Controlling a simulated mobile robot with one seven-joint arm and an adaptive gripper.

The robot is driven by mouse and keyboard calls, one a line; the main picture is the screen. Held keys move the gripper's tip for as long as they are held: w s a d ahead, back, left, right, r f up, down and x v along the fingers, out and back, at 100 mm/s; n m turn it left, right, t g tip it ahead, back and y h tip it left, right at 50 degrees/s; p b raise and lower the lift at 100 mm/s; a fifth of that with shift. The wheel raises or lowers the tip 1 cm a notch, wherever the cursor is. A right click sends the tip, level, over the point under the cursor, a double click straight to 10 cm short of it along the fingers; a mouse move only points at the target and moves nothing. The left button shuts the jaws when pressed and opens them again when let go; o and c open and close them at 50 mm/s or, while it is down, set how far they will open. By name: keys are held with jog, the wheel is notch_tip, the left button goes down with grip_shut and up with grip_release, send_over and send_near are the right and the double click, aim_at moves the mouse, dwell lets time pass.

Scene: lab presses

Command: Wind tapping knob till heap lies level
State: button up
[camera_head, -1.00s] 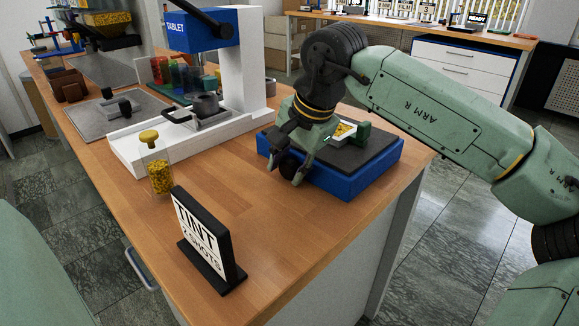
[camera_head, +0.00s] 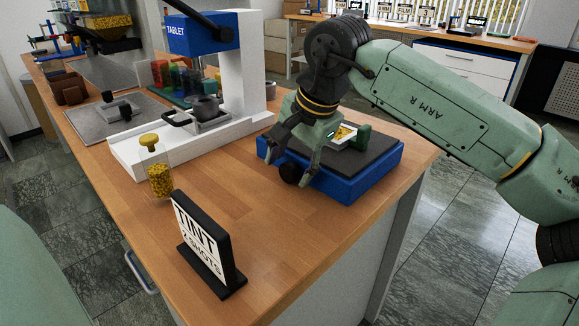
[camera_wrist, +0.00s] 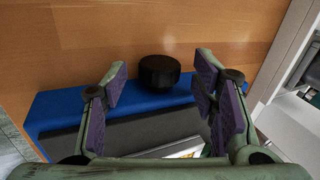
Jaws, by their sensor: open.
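The black tapping knob (camera_head: 290,172) sticks out from the front face of a blue base (camera_head: 340,187) with a dark top. In the wrist view the knob (camera_wrist: 159,71) lies ahead, between and beyond my open fingertips, with a gap on both sides. My gripper (camera_head: 296,160) is open above the base's front edge; its fingers (camera_wrist: 155,85) carry purple pads. A white tray with yellow material, the heap (camera_head: 347,132), sits on the base beside a green block (camera_head: 364,135). My gripper partly hides it, so I cannot tell how level the heap is.
A clear jar of yellow grains (camera_head: 160,180) stands left of the base. Behind it is a white and blue tablet press (camera_head: 205,32). Bare wood lies in front of the base.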

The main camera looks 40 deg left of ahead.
jog(key=v, duration=1)
jog(key=shift+r, duration=0.25)
jog(key=shift+s+d, duration=0.1)
